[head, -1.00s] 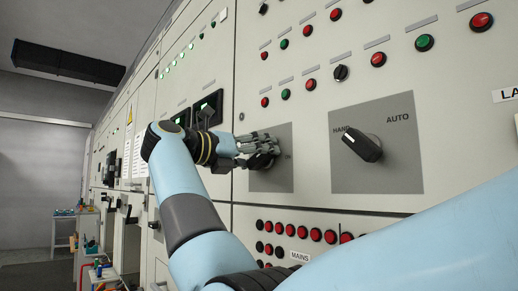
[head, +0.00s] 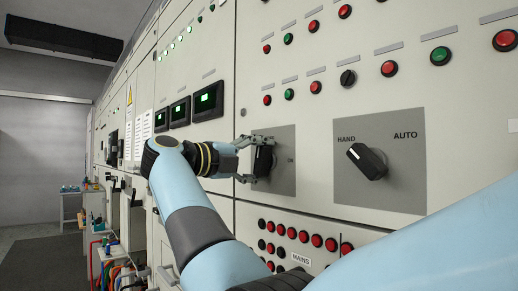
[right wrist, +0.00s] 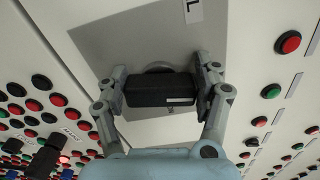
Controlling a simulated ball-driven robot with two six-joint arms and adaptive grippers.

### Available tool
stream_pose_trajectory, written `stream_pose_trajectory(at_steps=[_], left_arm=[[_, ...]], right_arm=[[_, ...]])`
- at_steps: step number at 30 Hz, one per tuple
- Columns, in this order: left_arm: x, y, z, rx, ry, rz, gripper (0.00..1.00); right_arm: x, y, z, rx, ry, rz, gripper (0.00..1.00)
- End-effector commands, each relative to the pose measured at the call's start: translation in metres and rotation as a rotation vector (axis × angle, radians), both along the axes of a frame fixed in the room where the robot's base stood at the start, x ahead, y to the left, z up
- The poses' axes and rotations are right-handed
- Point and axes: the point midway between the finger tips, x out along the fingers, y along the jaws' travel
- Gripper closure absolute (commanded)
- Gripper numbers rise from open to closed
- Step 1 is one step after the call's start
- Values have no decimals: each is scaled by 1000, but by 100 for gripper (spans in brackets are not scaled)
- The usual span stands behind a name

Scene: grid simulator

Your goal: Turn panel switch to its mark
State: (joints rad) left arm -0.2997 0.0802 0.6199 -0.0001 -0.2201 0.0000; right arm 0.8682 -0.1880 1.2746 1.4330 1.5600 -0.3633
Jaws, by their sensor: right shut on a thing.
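A black knob switch (head: 264,160) sits on a grey square plate (head: 284,178) on the cabinet panel, with ON printed to its right. My right gripper (head: 254,160) has its fingers above and below this knob in the head view. In the right wrist view my right gripper (right wrist: 163,88) is shut on the black knob (right wrist: 160,91), one finger on each side. A short white line shows on the knob's face near one end. Other marks on the plate are hidden or too small to read. My left gripper is not in view.
A second black knob (head: 367,161) marked HAND and AUTO sits on a larger grey plate to the right. Rows of red and green buttons (head: 388,68) lie above, and a block of red and black buttons (head: 304,236) below. Small dark screens (head: 208,101) are at the left.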

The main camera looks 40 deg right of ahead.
Motion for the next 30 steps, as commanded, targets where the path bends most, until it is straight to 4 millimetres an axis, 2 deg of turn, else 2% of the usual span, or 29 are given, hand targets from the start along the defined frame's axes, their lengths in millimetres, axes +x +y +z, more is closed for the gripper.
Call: stream_pose_trajectory(at_steps=[3, 10, 29, 30], left_arm=[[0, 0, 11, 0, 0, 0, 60], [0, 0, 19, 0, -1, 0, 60], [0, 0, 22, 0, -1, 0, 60], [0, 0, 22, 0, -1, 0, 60]], right_arm=[[1, 0, 2, -6, 72, 2, 65], [1, 0, 0, -14, 168, 2, 65], [1, 0, -3, -17, 210, 3, 65], [1, 0, -3, -17, 210, 3, 28]])
